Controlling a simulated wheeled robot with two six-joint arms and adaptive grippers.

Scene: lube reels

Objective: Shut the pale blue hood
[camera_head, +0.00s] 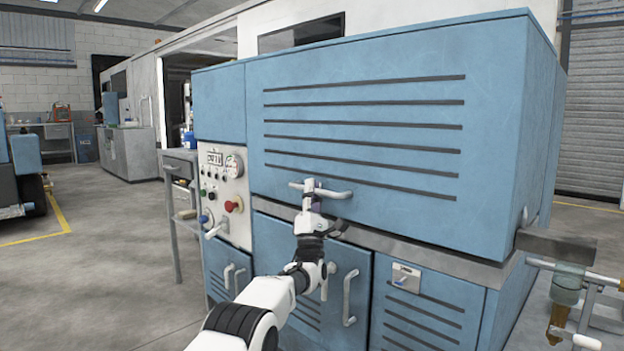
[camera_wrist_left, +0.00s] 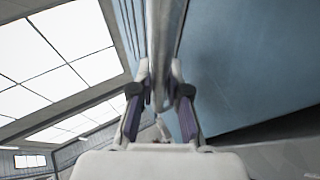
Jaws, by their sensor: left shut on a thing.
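The pale blue hood (camera_head: 400,75) has several dark horizontal slots and forms the upper part of the big machine. Its lower edge lies close along a grey metal strip; I cannot tell whether any gap is left there. A pale bar handle (camera_head: 338,194) sits low on the hood's front. My left gripper (camera_head: 312,190) is shut on this handle near its left end. In the left wrist view the handle (camera_wrist_left: 165,35) runs between the fingers of the left gripper (camera_wrist_left: 160,88), with the blue hood (camera_wrist_left: 250,65) to the right. My right gripper is out of view.
A control panel (camera_head: 222,190) with a red knob is left of the hood. Lower cabinet doors with handles (camera_head: 349,298) are below it. A rack with a glass jar (camera_head: 567,285) stands at the right. Open floor (camera_head: 110,270) lies to the left.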

